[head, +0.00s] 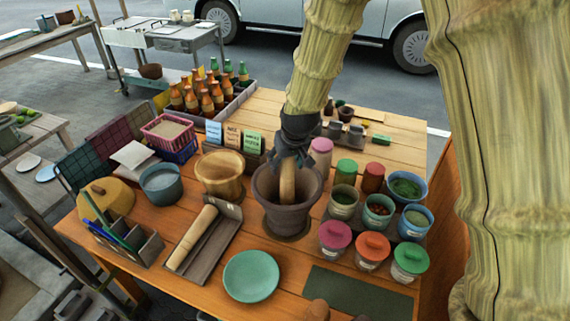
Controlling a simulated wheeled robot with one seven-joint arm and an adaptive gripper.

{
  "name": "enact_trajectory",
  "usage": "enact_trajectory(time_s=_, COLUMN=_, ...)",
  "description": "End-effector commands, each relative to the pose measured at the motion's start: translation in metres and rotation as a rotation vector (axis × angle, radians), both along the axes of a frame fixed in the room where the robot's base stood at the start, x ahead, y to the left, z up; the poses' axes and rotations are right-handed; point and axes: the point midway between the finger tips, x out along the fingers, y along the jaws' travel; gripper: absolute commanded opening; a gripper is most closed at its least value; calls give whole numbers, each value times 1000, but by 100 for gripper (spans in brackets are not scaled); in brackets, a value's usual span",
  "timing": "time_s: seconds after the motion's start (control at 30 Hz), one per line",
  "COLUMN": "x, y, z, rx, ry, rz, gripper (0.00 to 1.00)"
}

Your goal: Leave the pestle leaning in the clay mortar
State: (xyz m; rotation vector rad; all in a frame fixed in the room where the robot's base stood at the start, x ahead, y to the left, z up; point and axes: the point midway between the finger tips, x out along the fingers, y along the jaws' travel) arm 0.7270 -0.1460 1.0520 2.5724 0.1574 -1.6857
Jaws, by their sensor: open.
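The clay mortar (288,218) is a dark brown footed bowl in the middle of the orange table. The wooden pestle (287,183) stands in it, its light shaft showing from the mortar's inside up to my gripper. It looks close to upright. My gripper (290,160) is directly above the mortar, pointing down at the pestle's top. Its fingers are open around or beside the pestle's upper end; I cannot tell if they touch it. The pestle's lower end is hidden inside the mortar.
A wooden bowl (220,174) stands close left of the mortar, and a tray with a wooden roller (196,232) lies front left. Several lidded jars (372,251) crowd the right. A green plate (251,276) lies in front. Bottles (205,98) stand in a crate behind.

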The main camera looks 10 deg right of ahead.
Motion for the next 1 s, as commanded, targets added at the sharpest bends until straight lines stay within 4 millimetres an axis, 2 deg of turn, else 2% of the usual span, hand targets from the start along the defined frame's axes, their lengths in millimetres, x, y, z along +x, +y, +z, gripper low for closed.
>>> enact_trajectory(time_s=0.3, x=-17, y=-2, z=43, rx=0, ry=-2, rz=0, gripper=61)
enact_trajectory(time_s=0.6, x=-31, y=-4, z=76, rx=0, ry=-2, rz=1, gripper=61)
enact_trajectory(time_s=0.8, x=-36, y=-5, z=86, rx=0, ry=-1, rz=1, gripper=61)
enact_trajectory(time_s=1.0, x=-37, y=-5, z=87, rx=0, ry=0, rz=0, gripper=61)
